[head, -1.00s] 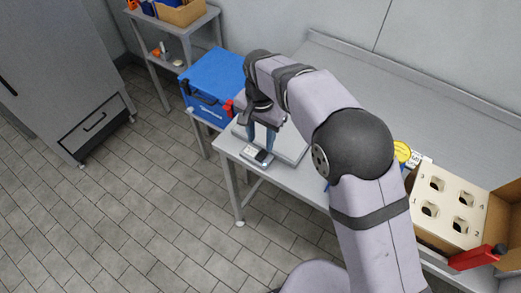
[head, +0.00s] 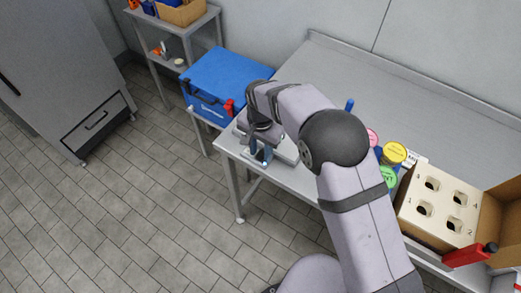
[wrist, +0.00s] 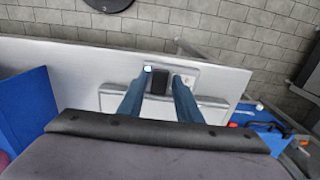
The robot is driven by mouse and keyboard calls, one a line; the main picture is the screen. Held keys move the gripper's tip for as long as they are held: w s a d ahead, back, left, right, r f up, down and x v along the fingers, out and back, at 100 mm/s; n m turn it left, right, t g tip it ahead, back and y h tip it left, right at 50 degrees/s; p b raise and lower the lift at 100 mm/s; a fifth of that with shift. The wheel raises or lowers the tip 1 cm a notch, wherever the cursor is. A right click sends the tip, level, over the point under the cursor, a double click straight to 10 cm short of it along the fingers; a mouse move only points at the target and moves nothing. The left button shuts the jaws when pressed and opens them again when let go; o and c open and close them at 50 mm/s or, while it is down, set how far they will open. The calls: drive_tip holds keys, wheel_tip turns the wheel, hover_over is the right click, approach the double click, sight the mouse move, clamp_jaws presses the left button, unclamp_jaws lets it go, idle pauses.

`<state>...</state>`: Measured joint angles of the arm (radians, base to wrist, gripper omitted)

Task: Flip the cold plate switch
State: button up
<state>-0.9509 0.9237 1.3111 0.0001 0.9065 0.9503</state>
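The cold plate (head: 286,149) is a flat grey slab on the front left of the metal table, partly hidden by my arm. Its small control box (wrist: 186,74) shows in the wrist view, with a dark switch (wrist: 160,82) and a bright bluish-white spot (wrist: 148,68) beside it. My gripper (head: 259,158) is over the box at the table's front edge. In the wrist view my gripper (wrist: 162,75) has its two blue fingers apart, with the dark switch seen between them and nothing held. I cannot tell whether a finger touches the box or which way the switch is tipped.
A blue cool box (head: 215,80) stands left of the plate. To the right are tubs with yellow (head: 394,152), green and pink lids, and an open carton with a holed insert (head: 440,205). The table behind the plate is mostly clear.

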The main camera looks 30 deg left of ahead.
clamp_jaws()
drive_tip(key=shift+w+g, duration=0.3)
drive_tip(key=shift+g, duration=0.6)
drive_tip(key=shift+o, duration=1.8)
unclamp_jaws()
drive_tip(key=r+b, duration=0.1)
drive_tip(key=r, duration=0.2)
drive_tip(key=w+r+b, duration=0.1)
drive_tip(key=r, duration=0.2)
drive_tip(key=shift+w+r, duration=0.1)
drive_tip(key=shift+r, duration=0.55)
